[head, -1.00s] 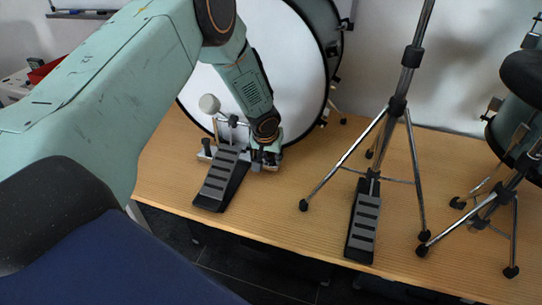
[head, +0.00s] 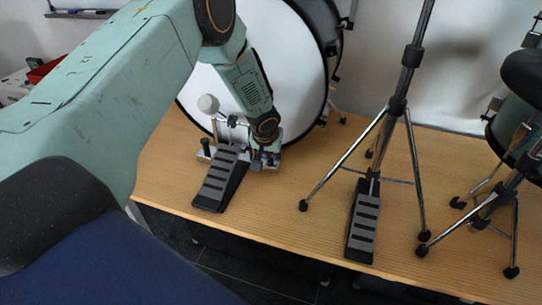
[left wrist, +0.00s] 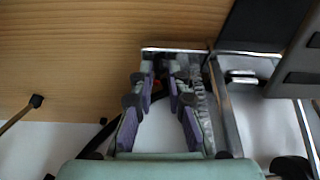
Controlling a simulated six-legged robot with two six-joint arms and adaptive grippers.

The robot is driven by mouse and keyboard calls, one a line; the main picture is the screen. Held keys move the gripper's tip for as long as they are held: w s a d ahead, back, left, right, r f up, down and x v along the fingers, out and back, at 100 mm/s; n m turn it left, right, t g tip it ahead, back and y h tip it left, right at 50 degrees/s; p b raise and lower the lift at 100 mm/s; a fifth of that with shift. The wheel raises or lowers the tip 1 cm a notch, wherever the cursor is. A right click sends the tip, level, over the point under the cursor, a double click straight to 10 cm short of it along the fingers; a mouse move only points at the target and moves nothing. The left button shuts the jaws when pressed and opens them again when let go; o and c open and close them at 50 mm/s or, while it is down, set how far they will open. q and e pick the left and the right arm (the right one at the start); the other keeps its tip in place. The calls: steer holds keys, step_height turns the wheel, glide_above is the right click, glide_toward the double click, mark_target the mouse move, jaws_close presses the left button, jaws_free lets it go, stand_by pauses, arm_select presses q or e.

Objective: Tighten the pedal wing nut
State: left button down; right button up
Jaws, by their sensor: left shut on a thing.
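My left gripper (head: 264,163) points down at the right side of the pedal's base, near the drum hoop. In the left wrist view my left gripper (left wrist: 166,68) has its two fingers close together at the pedal's metal frame (left wrist: 228,95). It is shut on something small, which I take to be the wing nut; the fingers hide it. My right gripper is not in view.
A hi-hat stand (head: 398,105) with its own pedal (head: 364,222) and spread legs stands to the right. Another drum and stand are at the far right. The table (head: 290,225) is bare between the two pedals, up to its front edge.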

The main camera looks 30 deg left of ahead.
arm_select(q)
steer(key=shift+s+a, duration=0.1)
stand_by(0.7)
steer(key=c, duration=1.4)
jaws_free()
steer(key=shift+o, duration=1.1)
steer(key=shift+r, duration=0.1)
steer(key=v, duration=1.1)
steer(key=shift+r, duration=0.4)
steer(key=shift+c, duration=0.4)
